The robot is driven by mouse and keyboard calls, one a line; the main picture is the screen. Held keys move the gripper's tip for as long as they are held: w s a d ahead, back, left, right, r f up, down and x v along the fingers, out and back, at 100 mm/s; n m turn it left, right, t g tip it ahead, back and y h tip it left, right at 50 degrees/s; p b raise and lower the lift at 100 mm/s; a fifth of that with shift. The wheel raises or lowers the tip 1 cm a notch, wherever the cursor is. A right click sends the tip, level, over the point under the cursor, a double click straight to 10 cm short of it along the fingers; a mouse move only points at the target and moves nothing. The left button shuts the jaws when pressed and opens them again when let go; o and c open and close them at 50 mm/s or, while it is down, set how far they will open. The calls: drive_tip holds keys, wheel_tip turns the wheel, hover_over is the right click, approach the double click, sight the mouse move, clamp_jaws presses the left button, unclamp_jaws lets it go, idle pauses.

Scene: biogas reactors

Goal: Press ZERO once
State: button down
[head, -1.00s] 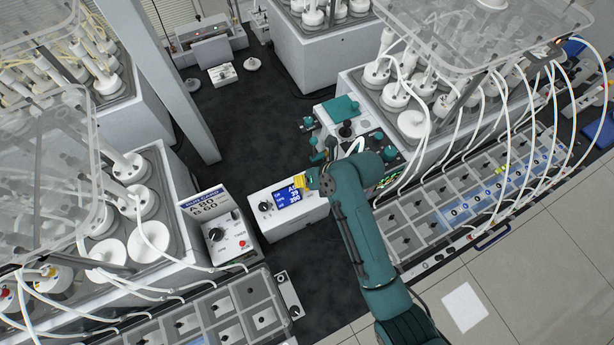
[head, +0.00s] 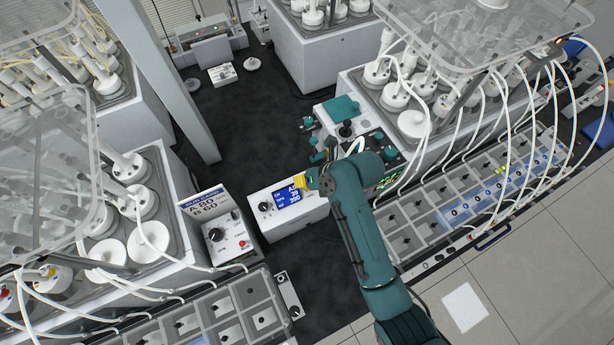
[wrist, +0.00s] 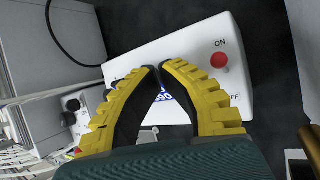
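A white instrument box (head: 262,222) with a blue lit display (head: 288,197) and a black knob (head: 265,206) stands on the dark bench in the head view. My gripper (head: 299,181) hangs over its back right part. In the wrist view my gripper's yellow fingers (wrist: 158,70) come together at the tips, with nothing visible between them. Behind them is a white box face (wrist: 185,50) with a red control (wrist: 219,61) marked ON and OFF. The fingers cover most of the display there. I cannot make out a ZERO label, nor tell whether the tips touch the box.
A second box (head: 228,240) with a knob and a red button stands left of the instrument. Teal-topped equipment (head: 342,110) is behind my gripper. Bottle racks with tubing flank both sides. Dark bench (head: 235,125) is clear behind the instrument.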

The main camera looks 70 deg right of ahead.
drive_tip(key=shift+f, duration=0.1)
idle(0.3)
drive_tip(key=shift+f+b, duration=0.35)
drive_tip(key=shift+b, duration=0.05)
